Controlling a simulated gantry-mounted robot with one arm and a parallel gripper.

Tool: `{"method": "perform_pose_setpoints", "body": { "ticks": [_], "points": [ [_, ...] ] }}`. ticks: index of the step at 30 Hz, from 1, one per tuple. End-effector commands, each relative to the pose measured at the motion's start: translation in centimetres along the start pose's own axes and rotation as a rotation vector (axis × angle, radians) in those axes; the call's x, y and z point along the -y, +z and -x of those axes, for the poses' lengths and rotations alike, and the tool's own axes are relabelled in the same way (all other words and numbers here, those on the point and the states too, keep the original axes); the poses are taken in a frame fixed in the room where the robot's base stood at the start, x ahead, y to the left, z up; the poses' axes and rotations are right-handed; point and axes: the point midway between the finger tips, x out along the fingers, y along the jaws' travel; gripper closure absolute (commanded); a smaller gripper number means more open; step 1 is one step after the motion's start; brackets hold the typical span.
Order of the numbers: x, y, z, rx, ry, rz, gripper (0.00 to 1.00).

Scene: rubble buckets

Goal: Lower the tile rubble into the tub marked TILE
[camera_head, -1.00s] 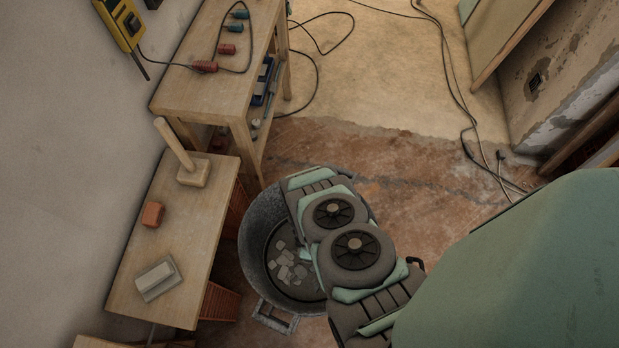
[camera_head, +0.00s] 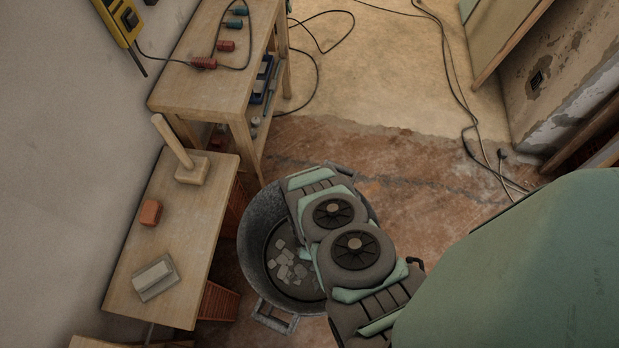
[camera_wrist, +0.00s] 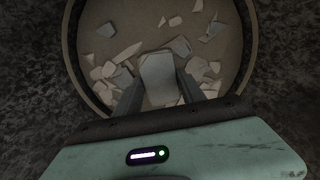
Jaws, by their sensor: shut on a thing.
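A round grey metal tub (camera_head: 254,226) stands on the floor beside the low bench, with pale broken tile pieces (camera_head: 287,270) on its bottom. No marking on it is readable. My gripper hangs over the tub; my arm hides most of it in the head view. In the wrist view my gripper (camera_wrist: 160,88) points down inside the round outline of the tub (camera_wrist: 253,38). Its fingers are shut on a pale flat tile piece (camera_wrist: 158,72). Loose shards (camera_wrist: 120,55) lie around it below. I cannot tell whether the held piece touches them.
The low bench (camera_head: 190,235) at the left holds a mallet (camera_head: 192,168), a reddish block (camera_head: 150,212) and a trowel-like float (camera_head: 155,277). A taller workbench (camera_head: 205,85) stands behind. Cables (camera_head: 460,100) cross the floor at the back. The floor right of the tub is clear.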

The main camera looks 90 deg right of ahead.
Motion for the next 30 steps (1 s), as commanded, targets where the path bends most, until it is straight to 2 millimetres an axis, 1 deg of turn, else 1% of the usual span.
{"method": "perform_pose_setpoints", "body": {
  "ticks": [21, 30],
  "points": [
    [0.0, 0.0, -1.1, 0.000, 0.000, 0.000, 1.00],
    [0.0, 0.0, -1.2, 0.000, 0.000, 0.000, 1.00]
  ]
}}
